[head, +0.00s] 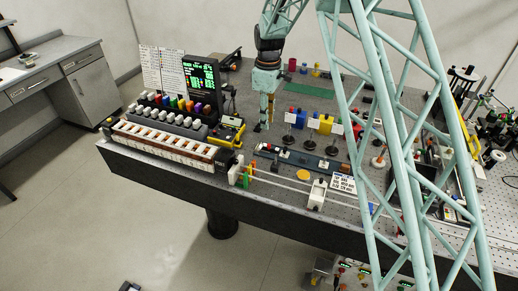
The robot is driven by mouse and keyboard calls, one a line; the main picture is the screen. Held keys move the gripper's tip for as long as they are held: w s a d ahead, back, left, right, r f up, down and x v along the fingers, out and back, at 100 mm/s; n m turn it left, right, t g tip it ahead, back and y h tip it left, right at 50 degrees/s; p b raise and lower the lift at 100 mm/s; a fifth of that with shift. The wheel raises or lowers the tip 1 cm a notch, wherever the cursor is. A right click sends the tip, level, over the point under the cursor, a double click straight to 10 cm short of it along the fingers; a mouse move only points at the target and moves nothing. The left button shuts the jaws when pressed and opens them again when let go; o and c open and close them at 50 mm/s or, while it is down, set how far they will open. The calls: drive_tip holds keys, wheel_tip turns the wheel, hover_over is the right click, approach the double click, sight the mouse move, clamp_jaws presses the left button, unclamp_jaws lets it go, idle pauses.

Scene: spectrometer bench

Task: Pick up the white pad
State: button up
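I cannot tell for sure which thing is the white pad. White candidates on the bench's right half are a white block (316,195) near the front edge, a flat white card with dark marks (343,183) beside it, and a small round white piece (378,162) farther right. My gripper (262,127) points down over the middle of the bench, left of these pieces and apart from them. Its fingers are too small to show whether they are open or shut. I see nothing clearly held in it.
A long keyboard-like device (160,143) fills the bench's left front, with a dark screen (201,85) behind. Posts with white cards, a blue block (312,123) and a yellow block (325,124) stand right of my gripper. A green mat (315,90) lies behind. Thin rails run along the front.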

drive_tip(key=shift+a+f, duration=0.15)
drive_tip(key=shift+f, duration=0.1)
drive_tip(key=shift+f, duration=4.2)
drive_tip(key=shift+f, duration=0.1)
drive_tip(key=shift+s+f+p, duration=0.1)
drive_tip(key=shift+f+p, duration=0.45)
drive_tip(key=shift+f, duration=1.95)
drive_tip(key=c, duration=0.5)
